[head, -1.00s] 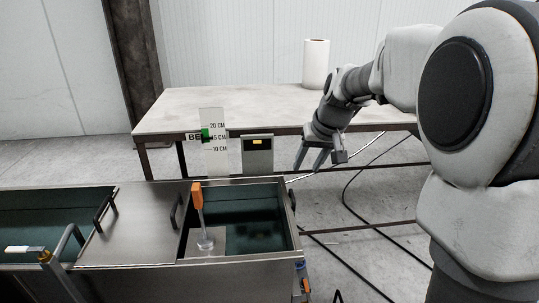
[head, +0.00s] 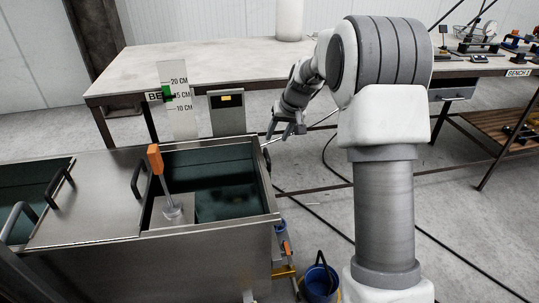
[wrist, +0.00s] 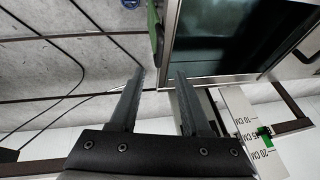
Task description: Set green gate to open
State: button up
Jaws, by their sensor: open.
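My gripper (head: 284,130) is open and empty, in the air behind the right end of the steel tank (head: 180,247). In the wrist view its two fingers (wrist: 160,78) point towards the tank's corner, with a gap between them. A green part (wrist: 154,24), perhaps a handle on the green gate, shows beside the tank's outer wall in the wrist view, past the fingertips and apart from them. I cannot tell its full shape or its setting. I do not make out this green part in the head view.
An orange-handled lever (head: 157,162) stands in the tank. A scale (head: 177,108) with a green marker and a small grey box (head: 227,112) stand behind it. A long bench (head: 122,68) is at the back. A blue bucket (head: 319,283) and cables are on the floor.

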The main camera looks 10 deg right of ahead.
aim_at(268, 155)
jog(key=b+x, duration=0.2)
jog(key=x, duration=0.8)
jog(key=shift+f, duration=0.2)
grip_shut()
jog(key=shift+d, duration=0.1)
dwell(0.9)
